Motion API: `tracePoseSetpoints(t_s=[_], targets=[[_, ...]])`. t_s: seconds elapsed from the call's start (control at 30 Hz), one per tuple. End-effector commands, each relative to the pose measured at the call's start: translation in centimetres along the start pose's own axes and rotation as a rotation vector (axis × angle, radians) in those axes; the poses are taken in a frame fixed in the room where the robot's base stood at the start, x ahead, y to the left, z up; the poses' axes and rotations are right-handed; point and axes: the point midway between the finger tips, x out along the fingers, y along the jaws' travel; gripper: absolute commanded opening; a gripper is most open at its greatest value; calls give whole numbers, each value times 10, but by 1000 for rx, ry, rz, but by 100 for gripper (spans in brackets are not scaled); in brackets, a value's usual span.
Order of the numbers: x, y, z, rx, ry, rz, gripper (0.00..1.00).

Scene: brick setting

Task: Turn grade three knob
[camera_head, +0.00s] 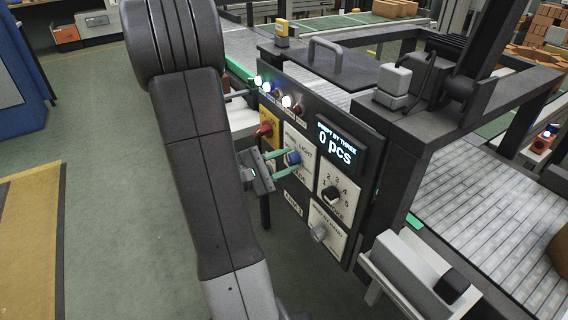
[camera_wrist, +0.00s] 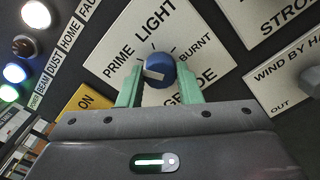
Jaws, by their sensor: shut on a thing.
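The grade knob (camera_head: 293,157) is a round blue knob on a white plate of the dark control panel. In the wrist view the knob (camera_wrist: 161,66) sits among the labels PRIME, LIGHT and BURNT, with GRADE partly hidden below it. A pale mark shows on the lower left of its face. My gripper (camera_head: 287,161) has its two green fingers on either side of the knob and is shut on it. The fingers also show in the wrist view (camera_wrist: 159,78), one left and one right of the knob.
A display (camera_head: 338,148) reads 0 pcs. Below it is a black stroke knob (camera_head: 332,194) with numbers, and lower a grey wind-by-hand knob (camera_head: 320,233). A red knob on a yellow plate (camera_head: 267,131) is close left. Several lamps line the panel's top left. A conveyor (camera_head: 475,230) runs behind.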

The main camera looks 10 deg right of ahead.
Motion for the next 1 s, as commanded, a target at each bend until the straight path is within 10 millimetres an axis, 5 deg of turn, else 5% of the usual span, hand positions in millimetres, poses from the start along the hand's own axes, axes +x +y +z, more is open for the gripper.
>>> tracePoseSetpoints(t_s=[0.2,0.23,0.33,0.73,1.0], targets=[[0,0,0,-1,1,-1,9],[0,0,0,-1,1,-1,35],[0,0,0,-1,0,-1,53],[-4,0,-1,-1,1,2,53],[-32,1,-1,-1,4,4,53]])
